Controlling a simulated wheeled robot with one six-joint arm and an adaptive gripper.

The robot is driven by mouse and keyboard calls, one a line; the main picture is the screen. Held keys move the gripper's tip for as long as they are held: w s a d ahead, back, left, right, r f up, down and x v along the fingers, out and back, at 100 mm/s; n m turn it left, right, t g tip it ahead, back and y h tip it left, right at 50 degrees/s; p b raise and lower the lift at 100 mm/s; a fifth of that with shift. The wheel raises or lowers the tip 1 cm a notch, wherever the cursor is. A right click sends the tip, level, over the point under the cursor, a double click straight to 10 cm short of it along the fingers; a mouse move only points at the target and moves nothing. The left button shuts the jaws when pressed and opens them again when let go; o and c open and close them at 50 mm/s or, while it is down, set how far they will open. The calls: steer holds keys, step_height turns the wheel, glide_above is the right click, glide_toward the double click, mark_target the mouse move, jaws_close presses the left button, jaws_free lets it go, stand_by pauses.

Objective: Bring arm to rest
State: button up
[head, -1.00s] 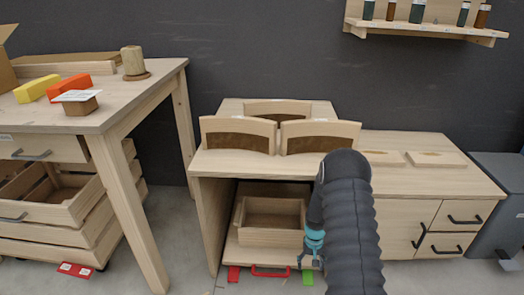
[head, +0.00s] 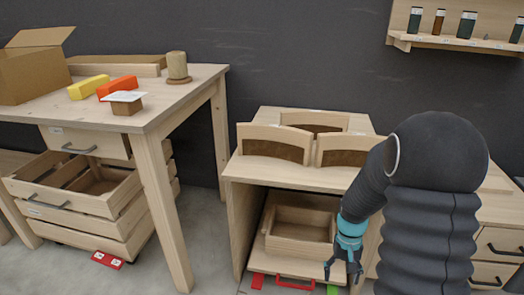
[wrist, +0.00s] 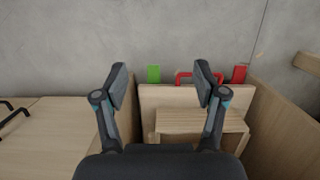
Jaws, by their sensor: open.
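My gripper (head: 343,266) hangs at the lower right in the head view, in front of the open bay of the low cabinet (head: 245,228). In the wrist view my gripper (wrist: 160,88) has its two fingers spread wide with nothing between them. A shallow wooden tray (head: 300,229) sits on a pull-out board (head: 283,265) in the bay; the board has a red handle (head: 295,285). My arm covers part of the cabinet's right side.
At left, a table (head: 165,110) holds a yellow block (head: 88,87), an orange block (head: 117,87) and a wooden cylinder (head: 177,66). A wall shelf (head: 450,42) holds bottles. Grey floor shows between table and cabinet.

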steer(key=s+a+r+t, duration=0.2)
steer(key=s+r, duration=0.3)
steer(key=r, duration=0.4)
steer(key=s+a+r+n+t+p, duration=0.1)
steer(key=s+a+r+t, duration=0.1)
steer(key=s+r, duration=0.4)
steer(key=s+a+r+t+p, duration=0.1)
steer(key=s+r+t, duration=0.3)
steer(key=r, duration=0.8)
steer(key=shift+s+a+r+n, duration=0.4)
steer(key=shift+s+a, duration=0.25)
steer(key=shift+a, duration=0.25)
